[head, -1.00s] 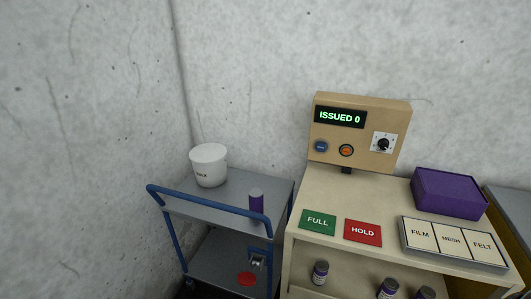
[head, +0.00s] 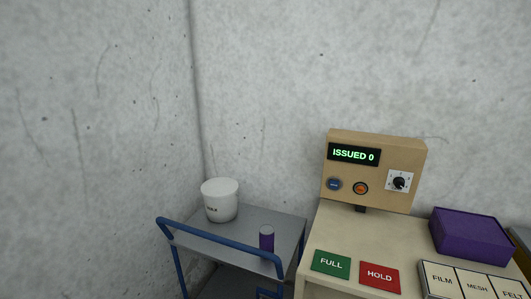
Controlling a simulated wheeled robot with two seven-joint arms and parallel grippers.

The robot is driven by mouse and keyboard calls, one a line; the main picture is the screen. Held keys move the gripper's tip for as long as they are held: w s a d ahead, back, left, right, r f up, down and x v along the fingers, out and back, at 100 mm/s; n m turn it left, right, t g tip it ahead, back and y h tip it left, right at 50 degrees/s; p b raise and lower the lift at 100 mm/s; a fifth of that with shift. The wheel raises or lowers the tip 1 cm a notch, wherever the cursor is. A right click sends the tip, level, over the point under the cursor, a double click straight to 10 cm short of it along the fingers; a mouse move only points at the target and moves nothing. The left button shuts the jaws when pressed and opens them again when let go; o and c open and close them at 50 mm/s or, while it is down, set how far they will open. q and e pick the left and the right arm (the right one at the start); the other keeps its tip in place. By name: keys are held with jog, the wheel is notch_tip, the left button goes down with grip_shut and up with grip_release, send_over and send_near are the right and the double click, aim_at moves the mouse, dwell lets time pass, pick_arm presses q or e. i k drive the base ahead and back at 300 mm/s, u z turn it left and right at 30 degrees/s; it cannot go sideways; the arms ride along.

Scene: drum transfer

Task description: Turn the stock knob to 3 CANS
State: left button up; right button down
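The stock knob (head: 399,183) is a black dial on a white square plate at the right of the tan control box (head: 395,150). The marks around it are too small to read. The box's display (head: 354,154) reads "ISSUED 0" in green. Below the display are a blue button (head: 334,184) and an orange button (head: 360,188). Neither of my grippers is in view.
A grey cart (head: 278,220) with a blue handle holds a white bucket (head: 220,199) and a purple can (head: 266,239). The tan cabinet carries a green FULL card (head: 331,264), a red HOLD card (head: 380,277), a FILM/MESH/FELT tray (head: 458,282) and a purple box (head: 470,235).

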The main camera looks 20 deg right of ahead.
aim_at(399, 181)
jog(key=z, duration=1.35)
